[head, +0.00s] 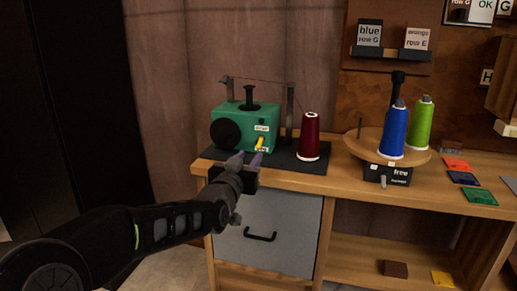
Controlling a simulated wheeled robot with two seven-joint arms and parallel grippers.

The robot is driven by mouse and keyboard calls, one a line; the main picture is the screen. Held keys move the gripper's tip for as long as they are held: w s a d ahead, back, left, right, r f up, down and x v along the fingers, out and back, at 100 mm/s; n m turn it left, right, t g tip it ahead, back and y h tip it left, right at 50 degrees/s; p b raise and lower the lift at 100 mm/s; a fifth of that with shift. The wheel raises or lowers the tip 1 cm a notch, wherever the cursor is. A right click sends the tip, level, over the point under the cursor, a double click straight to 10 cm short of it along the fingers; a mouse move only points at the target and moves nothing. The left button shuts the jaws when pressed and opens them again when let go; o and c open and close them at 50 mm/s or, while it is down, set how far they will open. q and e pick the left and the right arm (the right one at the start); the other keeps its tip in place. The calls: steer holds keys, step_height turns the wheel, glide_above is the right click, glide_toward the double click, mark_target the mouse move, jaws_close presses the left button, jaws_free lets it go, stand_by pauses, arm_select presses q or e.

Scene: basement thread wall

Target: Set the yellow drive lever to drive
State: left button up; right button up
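The yellow drive lever (260,143) is on the front face of the green winder machine (238,122). White labels sit above and below it; their words are too small to read for sure. The lever looks tilted, but I cannot tell its setting. My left gripper (246,160) is just in front of and below the lever. Its two fingertips are apart, with nothing seen between them. One fingertip appears close under the lever; I cannot tell whether it touches. My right gripper is not in view.
The machine and a dark red thread cone (309,138) stand on a dark mat (318,168) on the wooden bench. To the right, a round turntable (366,147) bears blue (394,132) and green (421,124) cones. A grey drawer (270,232) is below. Coloured cards lie at the right.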

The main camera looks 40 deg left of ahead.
mark_target(259, 144)
arm_select(q)
steer(key=x, duration=0.7)
steer(key=shift+w+a+b, duration=0.1)
steer(key=shift+w+b, duration=0.2)
steer(key=shift+b, duration=0.1)
steer(key=shift+c, duration=0.2)
jaws_close()
